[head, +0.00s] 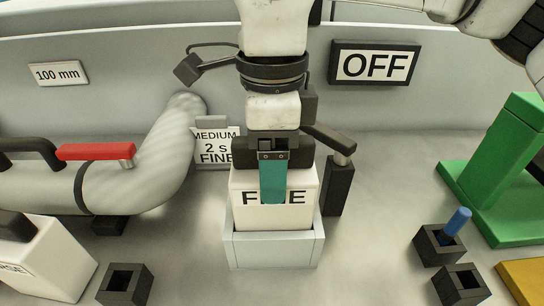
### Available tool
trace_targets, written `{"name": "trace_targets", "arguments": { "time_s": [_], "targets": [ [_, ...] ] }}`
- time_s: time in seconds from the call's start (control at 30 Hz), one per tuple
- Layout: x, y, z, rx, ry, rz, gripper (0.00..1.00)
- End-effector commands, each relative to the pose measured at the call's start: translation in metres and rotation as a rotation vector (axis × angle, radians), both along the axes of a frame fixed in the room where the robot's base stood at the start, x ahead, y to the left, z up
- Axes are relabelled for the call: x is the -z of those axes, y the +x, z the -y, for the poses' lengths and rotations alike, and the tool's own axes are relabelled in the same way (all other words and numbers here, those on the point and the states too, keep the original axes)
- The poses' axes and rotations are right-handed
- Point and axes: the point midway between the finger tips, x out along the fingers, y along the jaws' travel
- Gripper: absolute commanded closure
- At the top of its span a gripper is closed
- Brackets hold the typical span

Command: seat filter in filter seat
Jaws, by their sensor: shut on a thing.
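My gripper (268,157) comes down from above and is shut at the top of the filter. The fingertips are mostly hidden by dark parts there.
A pipe (150,165) with a red lever (95,151) lies left. Another white block (45,262) sits lower left. Small black sockets (125,285) stand in front, one at right holding a blue peg (457,221). A green stand (495,190) is far right. An OFF sign (375,65) hangs behind.

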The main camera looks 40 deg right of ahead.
Motion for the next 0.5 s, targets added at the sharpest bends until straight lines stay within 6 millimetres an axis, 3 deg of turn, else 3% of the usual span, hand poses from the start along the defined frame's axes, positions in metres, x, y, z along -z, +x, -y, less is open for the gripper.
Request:
{"name": "trace_targets", "arguments": {
  "time_s": [0.5],
  "targets": [
    [0.012,0.0,0.0,0.0,0.001,0.001,1.0]
  ]
}}
